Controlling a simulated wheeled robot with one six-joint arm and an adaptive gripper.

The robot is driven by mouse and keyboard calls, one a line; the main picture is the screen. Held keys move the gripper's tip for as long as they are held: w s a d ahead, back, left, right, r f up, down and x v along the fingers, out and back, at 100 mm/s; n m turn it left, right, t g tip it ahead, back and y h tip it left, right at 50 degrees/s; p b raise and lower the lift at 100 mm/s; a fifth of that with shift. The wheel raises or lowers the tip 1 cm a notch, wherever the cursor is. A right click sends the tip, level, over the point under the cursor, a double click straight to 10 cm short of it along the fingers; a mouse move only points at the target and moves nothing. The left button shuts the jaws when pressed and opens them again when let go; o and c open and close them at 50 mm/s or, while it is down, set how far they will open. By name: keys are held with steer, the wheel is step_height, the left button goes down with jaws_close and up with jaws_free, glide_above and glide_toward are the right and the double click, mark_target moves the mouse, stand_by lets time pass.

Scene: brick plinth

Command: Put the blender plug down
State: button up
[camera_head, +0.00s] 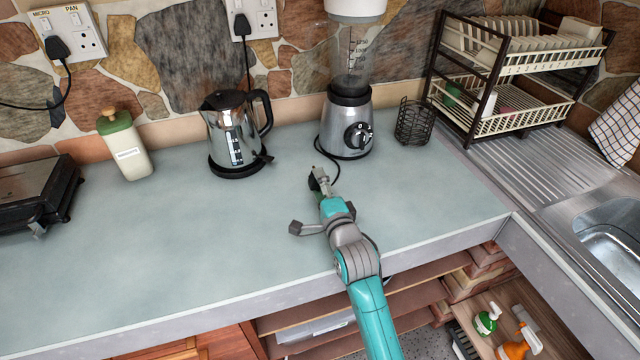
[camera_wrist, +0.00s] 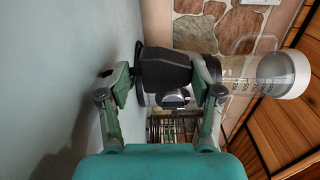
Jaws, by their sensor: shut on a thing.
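The black blender plug (camera_wrist: 165,68) is between the two fingertips of my gripper (camera_wrist: 166,84) in the wrist view, and the gripper is shut on it. In the head view my gripper (camera_head: 320,181) is over the counter in front of the blender, and the plug is mostly hidden by it. I cannot tell whether the plug touches the counter. The silver blender (camera_head: 342,128) stands upright against the wall, with its cable (camera_head: 335,168) curving from its base to my gripper. The blender jar also shows in the wrist view (camera_wrist: 238,76).
The grey-blue counter (camera_head: 180,240) is clear at front left. A steel kettle (camera_head: 232,135) stands left of the blender, and a green-capped bottle (camera_head: 124,146) further left. A black wire basket (camera_head: 413,122) and dish rack (camera_head: 510,75) stand right. Wall sockets (camera_head: 250,17) are behind.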

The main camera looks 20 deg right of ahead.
steer(key=shift+f, duration=0.1)
steer(key=o, duration=1.5)
steer(key=shift+o, duration=0.2)
steer(key=shift+r, duration=0.35)
steer(key=shift+s+r, duration=0.2)
steer(key=shift+r, duration=0.1)
steer(key=s, duration=1.1)
steer(key=shift+s, duration=0.3)
steer(key=shift+s, duration=0.15)
